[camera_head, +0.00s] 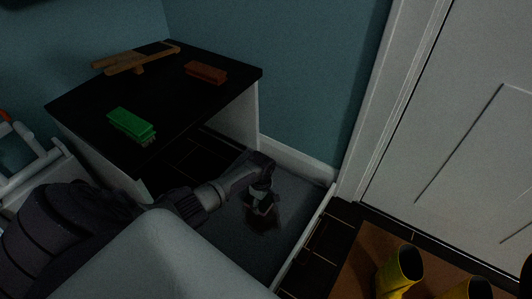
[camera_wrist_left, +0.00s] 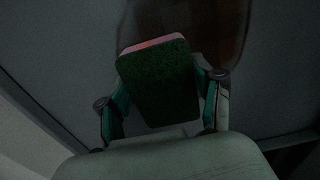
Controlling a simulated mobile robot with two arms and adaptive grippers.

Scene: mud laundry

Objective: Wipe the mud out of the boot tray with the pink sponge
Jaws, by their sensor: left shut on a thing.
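My left gripper (camera_head: 262,200) is down over the grey boot tray (camera_head: 294,192) in the head view. In the left wrist view, my left gripper (camera_wrist_left: 162,95) is shut on the sponge (camera_wrist_left: 158,82), which shows a dark green face and a pink edge at its far end. A brown mud patch (camera_head: 263,220) lies on the tray floor by the gripper. The mud (camera_wrist_left: 190,25) also shows just beyond the sponge in the wrist view. I cannot tell whether the sponge touches the tray floor. My right gripper is not in view.
A black-topped bench (camera_head: 165,90) stands behind left, holding a green brush (camera_head: 131,124), a brown brush (camera_head: 206,72) and a wooden item (camera_head: 135,60). Yellow boots (camera_head: 398,270) stand on a brown mat (camera_head: 362,262) at right, near a white door (camera_head: 460,120). A white rack (camera_head: 35,160) is at left.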

